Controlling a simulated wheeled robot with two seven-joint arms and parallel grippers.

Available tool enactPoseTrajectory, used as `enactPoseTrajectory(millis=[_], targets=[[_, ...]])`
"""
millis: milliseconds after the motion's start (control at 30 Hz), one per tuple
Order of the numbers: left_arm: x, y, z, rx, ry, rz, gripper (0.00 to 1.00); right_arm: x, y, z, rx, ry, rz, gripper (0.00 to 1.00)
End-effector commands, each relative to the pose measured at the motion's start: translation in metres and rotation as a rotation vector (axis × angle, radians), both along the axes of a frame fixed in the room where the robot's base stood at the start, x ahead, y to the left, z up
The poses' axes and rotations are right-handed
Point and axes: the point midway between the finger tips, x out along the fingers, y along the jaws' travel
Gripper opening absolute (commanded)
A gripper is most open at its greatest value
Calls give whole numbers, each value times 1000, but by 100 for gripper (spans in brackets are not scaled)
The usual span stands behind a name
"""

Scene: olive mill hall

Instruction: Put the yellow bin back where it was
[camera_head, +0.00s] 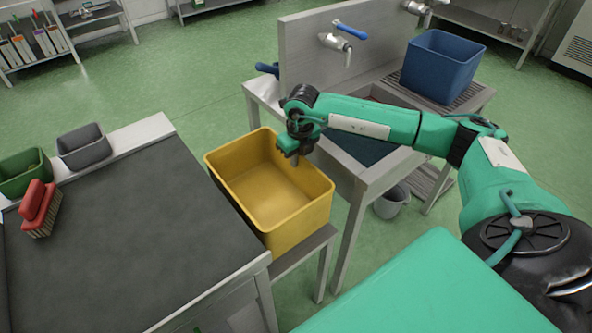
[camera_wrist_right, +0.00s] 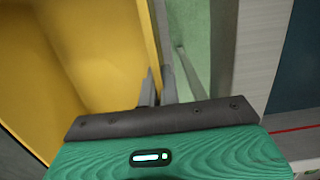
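The yellow bin (camera_head: 290,225) is empty and upright. It is over a low metal stand (camera_head: 305,250) between the dark-topped table and the sink; I cannot tell whether its base touches the stand. My right gripper (camera_head: 295,157) is at the bin's rim on the sink side. In the right wrist view, the gripper's fingers (camera_wrist_right: 159,88) are close together with the yellow wall (camera_wrist_right: 95,50) between them, one inside and one outside. The gripper looks shut on that rim. My left gripper is not in view.
A sink (camera_head: 375,165) with a blue bin (camera_head: 440,65) on its drainer stands right of the yellow bin. The dark-topped table (camera_head: 120,235) at left holds a red brush (camera_head: 38,205), a grey tub (camera_head: 83,148) and a green tub (camera_head: 25,172). A grey bucket (camera_head: 391,203) is under the sink.

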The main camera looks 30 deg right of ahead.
Motion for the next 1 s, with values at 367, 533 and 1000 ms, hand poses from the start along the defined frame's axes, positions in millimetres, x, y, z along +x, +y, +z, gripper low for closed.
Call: enactPoseTrajectory(millis=[367, 533, 1000], targets=[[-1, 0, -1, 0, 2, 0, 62, 0, 1, -40, 2, 1, 1, 0], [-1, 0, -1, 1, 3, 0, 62, 0, 0, -49, 1, -1, 1, 0], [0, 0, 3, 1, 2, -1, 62, 0, 0, -52, 0, 0, 1, 25]])
